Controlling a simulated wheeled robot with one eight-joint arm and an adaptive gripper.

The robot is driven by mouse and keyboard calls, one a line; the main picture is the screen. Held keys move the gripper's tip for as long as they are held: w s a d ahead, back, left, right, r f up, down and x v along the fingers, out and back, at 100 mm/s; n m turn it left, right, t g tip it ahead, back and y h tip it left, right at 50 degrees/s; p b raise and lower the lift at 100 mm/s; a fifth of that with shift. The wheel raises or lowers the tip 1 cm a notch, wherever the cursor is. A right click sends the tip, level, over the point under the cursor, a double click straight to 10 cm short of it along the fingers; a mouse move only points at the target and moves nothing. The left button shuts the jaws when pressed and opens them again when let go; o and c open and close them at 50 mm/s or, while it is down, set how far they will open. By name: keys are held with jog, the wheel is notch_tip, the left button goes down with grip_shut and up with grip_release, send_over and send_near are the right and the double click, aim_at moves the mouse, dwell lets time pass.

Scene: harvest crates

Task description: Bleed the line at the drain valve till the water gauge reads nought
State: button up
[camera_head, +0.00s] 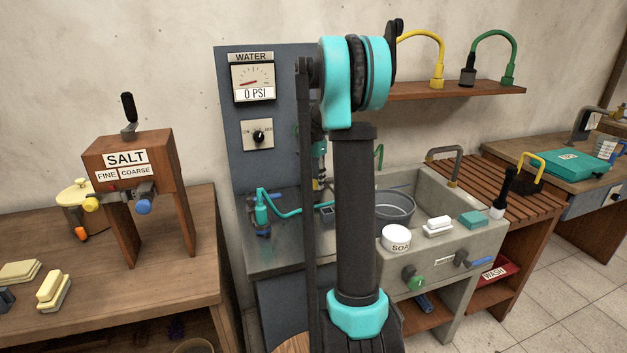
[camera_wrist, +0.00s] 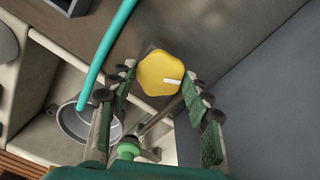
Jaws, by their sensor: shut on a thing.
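The water gauge (camera_head: 253,83) is on the upright grey panel in the head view, under a WATER label. Its plate reads 0 PSI. In the wrist view my gripper (camera_wrist: 160,88) has its fingers on both sides of a yellow lobed knob (camera_wrist: 158,70) with a white mark, and is shut on it. No label shows on the knob, so I cannot tell from the pictures that it is the drain valve. In the head view my arm hides most of the gripper and the knob.
A dial (camera_head: 259,135) is below the gauge. A teal hose (camera_wrist: 106,55) runs close by the gripper's left side. The stone sink (camera_head: 442,225) with a grey pan (camera_head: 396,207) is to the right. A salt stand (camera_head: 128,160) is on the left bench.

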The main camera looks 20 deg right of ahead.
aim_at(314, 182)
jog(key=m, duration=0.5)
jog(key=shift+m, duration=0.3)
dwell(0.4)
jog(key=o, duration=1.2)
jog(key=shift+c, duration=0.2)
notch_tip(314, 182, up, 12)
